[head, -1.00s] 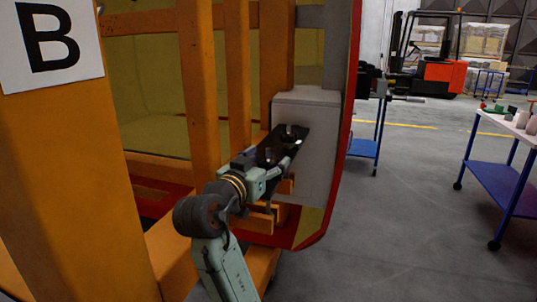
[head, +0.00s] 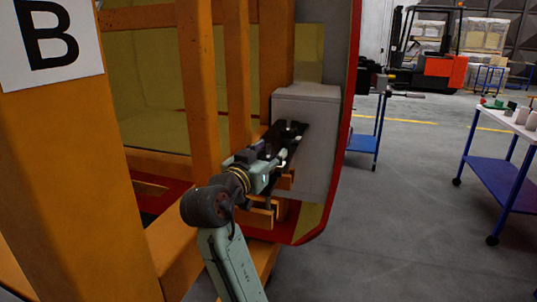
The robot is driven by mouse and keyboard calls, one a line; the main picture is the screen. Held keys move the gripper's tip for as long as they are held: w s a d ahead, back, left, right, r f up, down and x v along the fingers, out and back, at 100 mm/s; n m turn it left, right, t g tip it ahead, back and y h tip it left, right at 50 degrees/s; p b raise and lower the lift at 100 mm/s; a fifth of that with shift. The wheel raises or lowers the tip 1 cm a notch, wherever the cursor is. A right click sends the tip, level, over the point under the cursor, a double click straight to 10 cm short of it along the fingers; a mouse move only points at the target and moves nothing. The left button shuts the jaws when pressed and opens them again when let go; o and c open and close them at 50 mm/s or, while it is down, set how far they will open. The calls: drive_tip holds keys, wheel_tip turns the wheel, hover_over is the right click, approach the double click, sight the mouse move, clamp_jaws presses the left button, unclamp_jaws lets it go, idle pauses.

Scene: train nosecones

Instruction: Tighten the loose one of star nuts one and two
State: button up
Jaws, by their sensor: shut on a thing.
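A black plate (head: 298,131) with dark star nuts is mounted against the grey box (head: 318,150) inside the orange frame. One dark knob (head: 290,125) shows near the far end of the plate. My gripper (head: 282,153) reaches over the near part of the plate and is shut on a small dark part there, seemingly a star nut. The gripper hides most of that nut, and I cannot tell which number it is or which nut is loose.
Orange posts (head: 238,75) stand close left of my arm, with a sign marked B (head: 50,40) on the nearest. A red-edged panel (head: 348,75) borders the box on the right. A blue cart (head: 364,143) and a white-topped table (head: 513,126) stand beyond open floor.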

drive_tip(key=c, duration=0.3)
drive_tip(key=shift+a+m+h, duration=0.15)
drive_tip(key=shift+m+h, duration=0.15)
drive_tip(key=shift+h, duration=0.2)
drive_tip(key=shift+m+g+h, duration=0.5)
drive_tip(key=shift+g+h, duration=0.1)
drive_tip(key=o, duration=1.1)
drive_tip(key=shift+o, duration=0.2)
